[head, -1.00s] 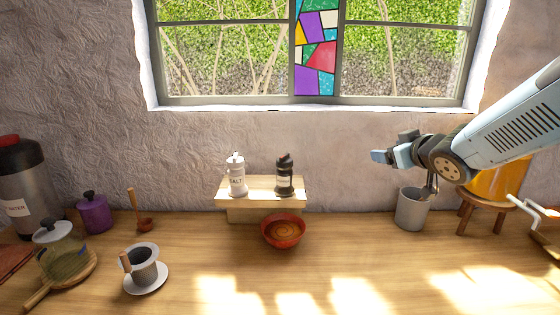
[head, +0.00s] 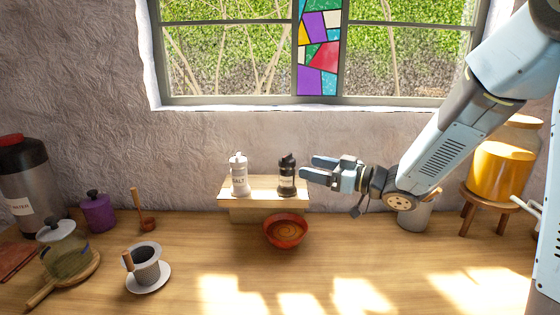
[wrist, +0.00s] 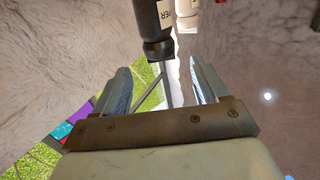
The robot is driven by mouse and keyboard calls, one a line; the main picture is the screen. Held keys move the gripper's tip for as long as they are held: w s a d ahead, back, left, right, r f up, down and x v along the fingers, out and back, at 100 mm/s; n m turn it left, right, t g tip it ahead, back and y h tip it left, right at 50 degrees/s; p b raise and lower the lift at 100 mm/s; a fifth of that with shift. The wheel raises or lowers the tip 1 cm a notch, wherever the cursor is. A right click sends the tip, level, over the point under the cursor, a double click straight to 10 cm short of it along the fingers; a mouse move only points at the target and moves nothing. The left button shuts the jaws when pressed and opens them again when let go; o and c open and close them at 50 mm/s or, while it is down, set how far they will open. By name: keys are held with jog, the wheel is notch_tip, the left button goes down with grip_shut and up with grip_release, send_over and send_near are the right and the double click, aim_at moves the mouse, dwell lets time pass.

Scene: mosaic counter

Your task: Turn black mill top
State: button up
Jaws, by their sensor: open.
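The black mill (head: 287,177) stands upright on a small wooden stand (head: 262,190), at its right end. A white salt mill (head: 239,177) stands to its left. My gripper (head: 309,168) is open and empty, just right of the black mill at about the height of its upper part, with a small gap between. In the wrist view the black mill (wrist: 153,30) shows beyond my gripper's open fingers (wrist: 163,92), its dark top end toward the gap between them. The white mill (wrist: 187,14) shows behind it.
A red-brown bowl (head: 286,231) sits in front of the stand. A grey cup (head: 413,216) stands below my arm, and an orange-filled jar (head: 503,172) on a stool stands at the right. Cup, pots and a flask are at the left. The front counter is clear.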

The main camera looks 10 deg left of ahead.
aim_at(281, 158)
jog(key=x, duration=1)
jog(key=shift+a, duration=0.1)
jog(key=shift+c, duration=0.4)
jog(key=c, duration=0.9)
jog(key=shift+a, duration=0.15)
